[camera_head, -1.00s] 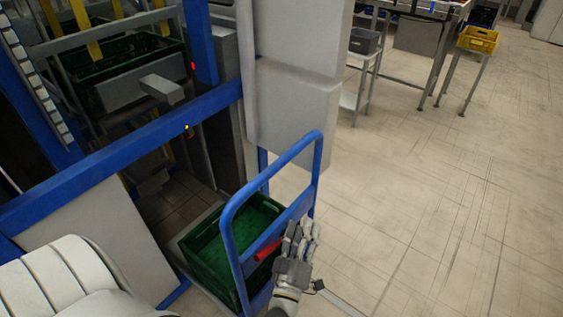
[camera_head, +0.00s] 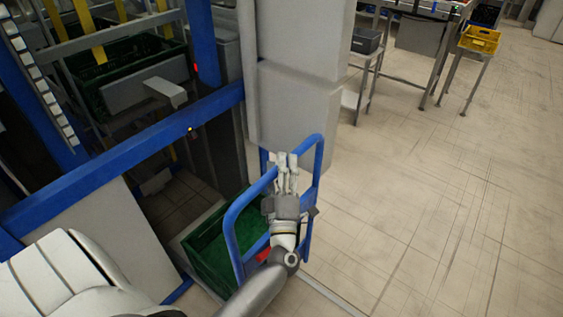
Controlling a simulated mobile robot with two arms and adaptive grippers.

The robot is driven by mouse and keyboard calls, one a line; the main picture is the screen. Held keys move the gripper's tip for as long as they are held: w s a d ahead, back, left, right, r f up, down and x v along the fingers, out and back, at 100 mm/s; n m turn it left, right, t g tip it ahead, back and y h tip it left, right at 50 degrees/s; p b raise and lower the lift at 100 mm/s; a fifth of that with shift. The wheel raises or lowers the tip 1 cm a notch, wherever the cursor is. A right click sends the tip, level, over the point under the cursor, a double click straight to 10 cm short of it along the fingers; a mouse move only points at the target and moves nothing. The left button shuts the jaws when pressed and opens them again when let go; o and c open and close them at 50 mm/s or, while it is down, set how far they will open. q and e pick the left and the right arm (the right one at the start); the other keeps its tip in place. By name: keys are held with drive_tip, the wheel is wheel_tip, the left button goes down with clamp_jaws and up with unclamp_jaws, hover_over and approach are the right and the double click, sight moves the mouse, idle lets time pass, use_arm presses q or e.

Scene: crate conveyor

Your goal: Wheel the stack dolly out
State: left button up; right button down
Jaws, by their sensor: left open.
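The stack dolly has a blue tubular handle frame (camera_head: 318,165) and stands at the mouth of the machine's bay. A green crate (camera_head: 207,245) sits on it behind the frame. My left gripper (camera_head: 287,160) is open, its fingers pointing up the picture at the upper part of the handle frame. It overlaps the frame in the view; I cannot tell whether it touches. A red part (camera_head: 263,255) low on the frame is mostly hidden by my wrist. My right gripper is out of view.
A blue-framed machine (camera_head: 110,165) with a grey housing (camera_head: 298,110) stands left of and behind the dolly. Another green crate (camera_head: 120,62) is inside it. A yellow crate (camera_head: 479,40) rests on a stand at the back right. The tiled floor on the right is clear.

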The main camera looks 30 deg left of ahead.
use_arm(q)
drive_tip(key=shift+w+a+r, duration=0.1)
drive_tip(key=shift+w+a, duration=0.1)
drive_tip(key=shift+w, duration=0.05)
clamp_jaws()
idle(0.4)
